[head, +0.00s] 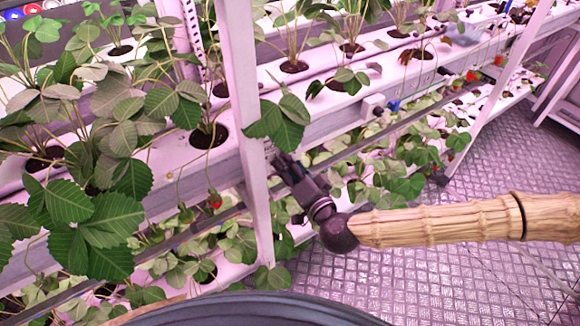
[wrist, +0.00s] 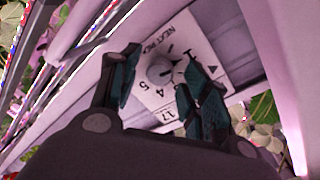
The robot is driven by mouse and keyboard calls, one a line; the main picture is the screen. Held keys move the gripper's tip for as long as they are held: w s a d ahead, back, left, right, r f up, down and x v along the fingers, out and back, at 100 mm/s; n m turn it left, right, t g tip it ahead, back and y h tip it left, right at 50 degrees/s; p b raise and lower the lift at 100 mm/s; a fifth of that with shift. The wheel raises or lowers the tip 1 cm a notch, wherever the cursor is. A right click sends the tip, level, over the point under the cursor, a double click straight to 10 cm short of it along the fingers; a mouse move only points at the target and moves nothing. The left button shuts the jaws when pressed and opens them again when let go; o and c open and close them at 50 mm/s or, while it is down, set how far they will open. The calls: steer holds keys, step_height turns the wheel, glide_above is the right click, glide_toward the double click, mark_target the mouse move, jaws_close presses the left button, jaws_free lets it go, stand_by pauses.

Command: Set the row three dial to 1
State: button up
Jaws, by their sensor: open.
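A dial (wrist: 161,71) with a pale round knob sits on a white plate (wrist: 150,98) in the wrist view. The plate is printed "NEXT PICK", with 4, 5 and 17 legible; the row is not readable. My gripper (wrist: 158,66) is open, with one dark finger to the left of the knob and the other to its right. I cannot tell if either finger touches it. The right finger covers part of the plate's scale, and the knob's pointing direction is unclear. In the head view, my gripper (head: 276,158) reaches the white channel's side by the post, and the dial is hidden there.
A white upright post (head: 244,120) stands just left of my gripper. Strawberry plants (head: 95,220) crowd the left racks, and a leaf (head: 280,125) hangs just above my gripper. A red berry (head: 214,201) hangs left of the post. The metal floor (head: 440,280) is clear.

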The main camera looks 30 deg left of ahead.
steer(key=v, duration=1.1)
steer(key=shift+s+d, duration=0.2)
steer(key=shift+d, duration=0.2)
